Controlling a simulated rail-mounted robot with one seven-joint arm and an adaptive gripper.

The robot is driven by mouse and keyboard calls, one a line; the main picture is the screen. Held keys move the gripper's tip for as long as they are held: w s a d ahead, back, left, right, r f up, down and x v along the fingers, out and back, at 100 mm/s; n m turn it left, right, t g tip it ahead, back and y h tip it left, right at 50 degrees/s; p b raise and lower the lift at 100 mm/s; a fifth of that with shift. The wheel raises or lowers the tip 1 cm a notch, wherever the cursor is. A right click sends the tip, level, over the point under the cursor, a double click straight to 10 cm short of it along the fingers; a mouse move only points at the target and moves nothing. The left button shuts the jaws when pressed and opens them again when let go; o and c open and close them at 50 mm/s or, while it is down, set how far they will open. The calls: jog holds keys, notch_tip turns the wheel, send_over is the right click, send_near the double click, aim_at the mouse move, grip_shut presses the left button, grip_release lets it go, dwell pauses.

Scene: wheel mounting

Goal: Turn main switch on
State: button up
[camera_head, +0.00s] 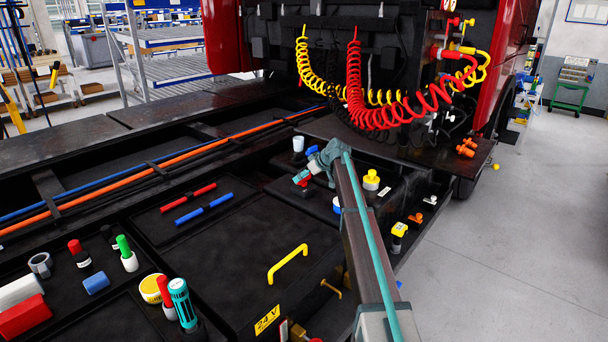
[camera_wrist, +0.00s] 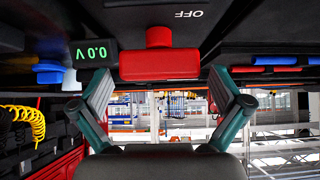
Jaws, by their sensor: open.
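The main switch looks to be the red block with a red knob (camera_wrist: 160,62) in the wrist view. It sits on a dark surface beside an OFF marking (camera_wrist: 188,14). A small display (camera_wrist: 91,54) next to it shows green digits reading 0.0 V. My gripper (camera_wrist: 160,80) is open, with one finger on each side of the red block; I cannot tell whether either touches it.
A yellow handle (camera_head: 287,264) stands on the 24 V box cover. Red and yellow coiled hoses (camera_head: 357,90) hang behind. Open floor (camera_head: 510,250) lies at right.

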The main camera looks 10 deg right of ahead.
jog(key=shift+w+a+f, duration=0.15)
jog(key=shift+f, duration=0.1)
jog(key=shift+c, duration=0.3)
jog(key=c, duration=1)
